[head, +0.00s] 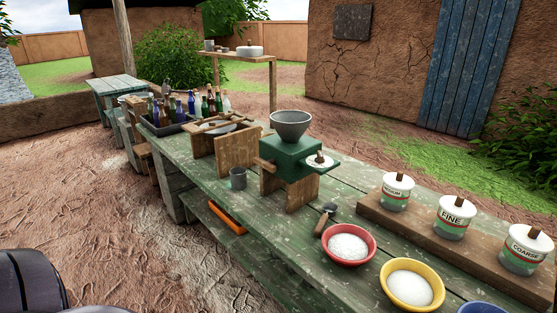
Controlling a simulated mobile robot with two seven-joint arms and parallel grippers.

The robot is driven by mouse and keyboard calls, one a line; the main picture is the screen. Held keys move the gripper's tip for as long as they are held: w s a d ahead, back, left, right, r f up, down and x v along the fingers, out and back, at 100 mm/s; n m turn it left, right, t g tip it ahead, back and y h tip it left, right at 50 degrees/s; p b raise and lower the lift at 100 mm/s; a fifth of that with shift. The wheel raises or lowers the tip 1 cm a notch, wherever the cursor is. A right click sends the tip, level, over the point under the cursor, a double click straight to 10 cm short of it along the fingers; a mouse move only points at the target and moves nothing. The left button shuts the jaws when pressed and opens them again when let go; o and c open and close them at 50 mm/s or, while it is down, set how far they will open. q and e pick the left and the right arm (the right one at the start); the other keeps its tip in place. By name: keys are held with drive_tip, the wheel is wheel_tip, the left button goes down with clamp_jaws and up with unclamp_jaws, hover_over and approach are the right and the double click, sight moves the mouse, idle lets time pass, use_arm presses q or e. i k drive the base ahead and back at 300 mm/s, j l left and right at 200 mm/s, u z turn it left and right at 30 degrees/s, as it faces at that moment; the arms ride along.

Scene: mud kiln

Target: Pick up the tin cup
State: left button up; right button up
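The tin cup (238,178) is a small grey metal cup. It stands upright near the front edge of the long green wooden table (205,170). It is just left of the green grinder (292,152) with the grey funnel on top. Its front side shows clear and nothing touches it from the front. Neither of my grippers shows in the head view. Only dark rounded parts, which seem to be mine, show at the bottom left corner, well away from the cup.
A wooden rack (236,151) stands behind the cup, with a bottle tray (172,128) farther left. To the right are a scoop (325,220), a red bowl (372,243), a yellow bowl (436,277) and labelled tubs on a board (415,232). Bare ground lies along the table's front.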

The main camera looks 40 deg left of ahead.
sight(239, 179)
drive_tip(key=u, duration=1.65)
drive_tip(key=z, duration=1.9)
drive_tip(key=u, duration=1.9)
drive_tip(key=i+j, duration=0.1)
drive_tip(key=j, duration=0.1)
